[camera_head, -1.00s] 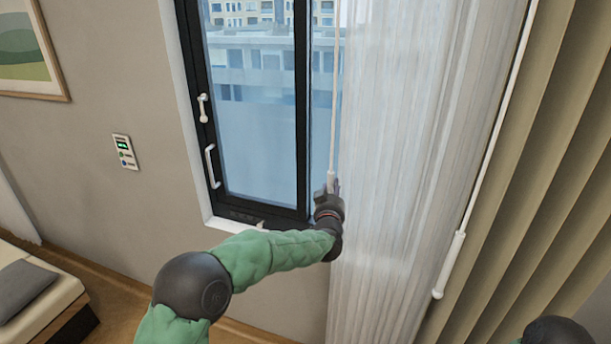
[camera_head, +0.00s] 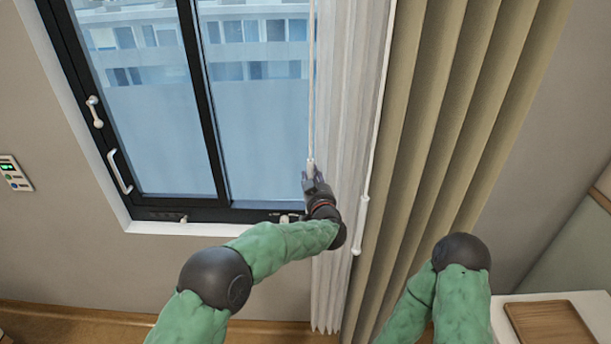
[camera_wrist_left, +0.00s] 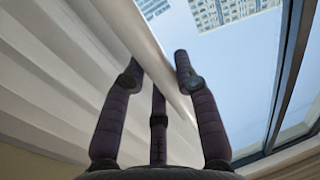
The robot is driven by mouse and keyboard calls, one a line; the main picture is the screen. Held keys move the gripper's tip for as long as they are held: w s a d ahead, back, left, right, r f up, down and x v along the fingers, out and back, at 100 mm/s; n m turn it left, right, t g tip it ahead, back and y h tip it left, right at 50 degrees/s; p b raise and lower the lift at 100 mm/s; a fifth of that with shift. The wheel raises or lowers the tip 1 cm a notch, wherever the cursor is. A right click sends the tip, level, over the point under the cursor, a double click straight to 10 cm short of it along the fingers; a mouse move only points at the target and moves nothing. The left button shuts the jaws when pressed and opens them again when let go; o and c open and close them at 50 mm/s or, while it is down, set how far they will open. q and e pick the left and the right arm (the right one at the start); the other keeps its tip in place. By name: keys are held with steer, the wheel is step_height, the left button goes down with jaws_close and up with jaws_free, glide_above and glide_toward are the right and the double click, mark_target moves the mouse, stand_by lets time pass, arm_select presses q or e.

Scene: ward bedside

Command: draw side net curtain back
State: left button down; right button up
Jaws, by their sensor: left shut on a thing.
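The white net curtain (camera_head: 347,190) hangs gathered in a narrow band of folds at the right of the window. Its thin white draw wand (camera_head: 311,85) hangs along the curtain's left edge. My left gripper (camera_head: 312,178) is shut on the wand's lower end, in front of the curtain's left edge. In the left wrist view the wand (camera_wrist_left: 150,40) runs between my dark fingers (camera_wrist_left: 160,85), with the net curtain (camera_wrist_left: 50,75) to the left and window glass to the right. My right arm shows at the lower right; its gripper is out of view.
The dark-framed window (camera_head: 205,100) is uncovered to the left of the net. Beige heavy curtains (camera_head: 450,120) hang to the right, with a second white wand (camera_head: 365,200) before them. A brown tray (camera_head: 548,324) lies on a white surface (camera_head: 505,310) at lower right.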

arm_select(q)
steer(key=c, duration=0.9)
jaws_free()
steer(key=s, duration=0.4)
steer(key=s+d, duration=0.1)
steer(key=s, duration=0.7)
steer(key=shift+d, duration=0.15)
steer(key=shift+w, duration=0.1)
